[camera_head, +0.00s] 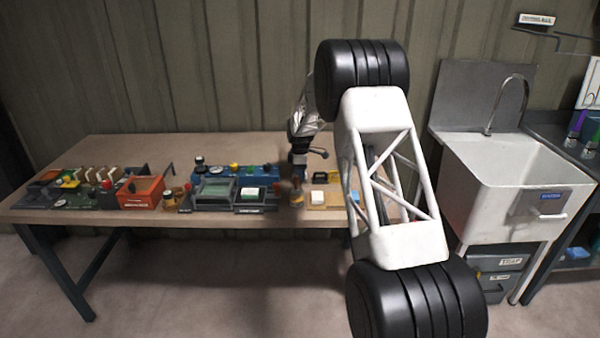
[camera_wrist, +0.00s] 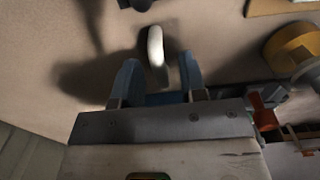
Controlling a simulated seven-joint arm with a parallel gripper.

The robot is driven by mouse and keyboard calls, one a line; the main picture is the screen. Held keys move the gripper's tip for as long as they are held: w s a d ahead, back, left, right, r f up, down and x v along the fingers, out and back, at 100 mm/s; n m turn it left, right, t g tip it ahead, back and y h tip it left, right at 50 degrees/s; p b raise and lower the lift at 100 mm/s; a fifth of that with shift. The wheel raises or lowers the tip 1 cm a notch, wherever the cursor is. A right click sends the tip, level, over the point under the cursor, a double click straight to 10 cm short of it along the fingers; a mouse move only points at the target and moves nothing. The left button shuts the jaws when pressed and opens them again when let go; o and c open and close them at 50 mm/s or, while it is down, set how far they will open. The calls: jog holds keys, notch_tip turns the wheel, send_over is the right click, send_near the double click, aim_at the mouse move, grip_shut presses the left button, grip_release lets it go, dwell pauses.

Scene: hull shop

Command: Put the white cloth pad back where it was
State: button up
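My gripper (camera_wrist: 158,68) points down at the bench in the wrist view, its two blue fingers apart. A narrow, curved white thing (camera_wrist: 155,46) shows between and just beyond the fingertips, with a gap to each finger. I cannot tell whether it is the cloth pad seen edge-on. In the head view, a small white pad-like block (camera_head: 318,195) lies on a tan board (camera_head: 334,204). Another pale block (camera_head: 250,191) sits on a dark tray (camera_head: 254,208). My arm hides part of the bench's right side, and the fingers are not clear there.
The bench (camera_head: 150,147) carries an orange bin (camera_head: 141,192), a grey-green tray (camera_head: 214,191) and several small items. A yellow roll (camera_wrist: 290,45) lies right of my fingers in the wrist view. A white sink (camera_head: 500,175) stands right of the bench. The bench's back left is clear.

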notch_tip(320, 180, up, 12)
jog(key=shift+r, duration=0.15)
dwell(0.7)
dwell(0.8)
